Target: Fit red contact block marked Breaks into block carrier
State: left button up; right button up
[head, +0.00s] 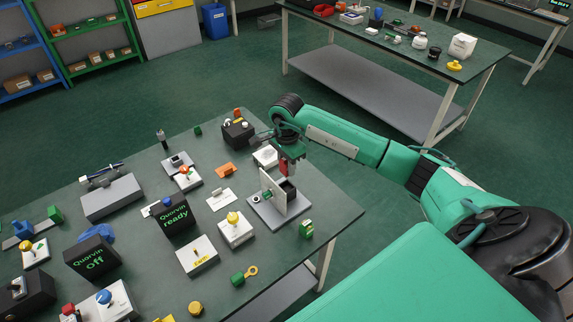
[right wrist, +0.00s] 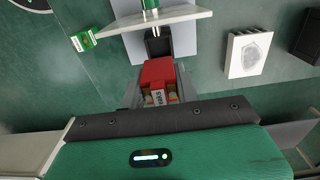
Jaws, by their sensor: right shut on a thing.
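My right gripper (head: 290,160) is shut on the red contact block (head: 285,167) and holds it over the block carrier. In the right wrist view the red block (right wrist: 157,72) sits between the fingers of my right gripper (right wrist: 155,92), with a white label that is partly readable. The block carrier is a grey base (head: 264,215) with an upright white plate (head: 272,192) and a dark holder (head: 288,190) behind it. In the right wrist view the plate (right wrist: 150,20) and dark holder (right wrist: 158,45) lie just beyond the red block. Whether the block touches the holder I cannot tell. My left gripper is not in view.
A green block (head: 306,229) lies near the table's right edge; it also shows in the right wrist view (right wrist: 83,41). A white box with a yellow button (head: 236,230) stands left of the carrier. A white block (head: 265,156) stands behind it. Several other devices crowd the table's left.

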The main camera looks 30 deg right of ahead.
notch_tip(320, 180, down, 3)
jog(key=shift+r+b, duration=0.1)
jog(key=shift+b, duration=0.9)
jog(key=shift+f+b, duration=0.65)
jog(key=shift+f, duration=0.15)
jog(key=shift+f+b, duration=0.35)
jog(key=shift+f, duration=0.8)
jog(key=shift+f, duration=0.2)
